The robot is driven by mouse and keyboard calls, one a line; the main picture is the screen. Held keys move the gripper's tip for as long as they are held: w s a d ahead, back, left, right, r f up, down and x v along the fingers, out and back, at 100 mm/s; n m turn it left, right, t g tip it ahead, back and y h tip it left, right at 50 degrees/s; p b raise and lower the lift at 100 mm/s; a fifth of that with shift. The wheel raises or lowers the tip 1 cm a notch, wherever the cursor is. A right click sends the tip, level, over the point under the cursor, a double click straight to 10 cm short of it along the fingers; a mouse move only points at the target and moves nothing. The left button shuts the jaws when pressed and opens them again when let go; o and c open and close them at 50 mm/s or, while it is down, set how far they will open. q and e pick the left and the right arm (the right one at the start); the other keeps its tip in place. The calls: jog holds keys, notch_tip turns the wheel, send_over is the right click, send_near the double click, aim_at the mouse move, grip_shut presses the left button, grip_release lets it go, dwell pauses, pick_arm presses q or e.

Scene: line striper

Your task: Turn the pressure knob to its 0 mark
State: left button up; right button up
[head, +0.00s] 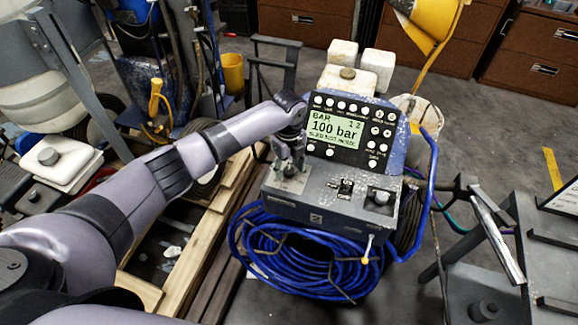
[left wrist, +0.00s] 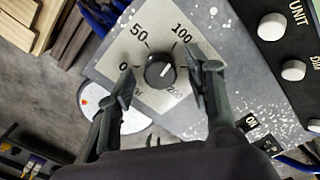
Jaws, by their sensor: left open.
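The pressure knob (left wrist: 160,71) is a small black round knob on a light dial plate (left wrist: 126,50) in the left wrist view. The plate is marked 0, 50, 100 and 200, with other print partly hidden. The knob's pale pointer line seems to face up and right, toward the 100 side; the 0 mark (left wrist: 123,67) is to its left. My left gripper (left wrist: 162,74) is open, with one finger on each side of the knob and visible gaps between. In the head view my left gripper (head: 290,160) hides most of the knob and dial.
The striper's display (head: 337,130) reads 100 bar, with several buttons around it. A switch (head: 345,188) and another knob (head: 381,197) sit right of the dial on the grey panel (head: 320,203). A blue hose coil (head: 300,255) hangs below. Wooden pallets (head: 215,215) lie left.

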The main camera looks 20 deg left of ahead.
pick_arm(q)
grip_shut()
dwell(0.7)
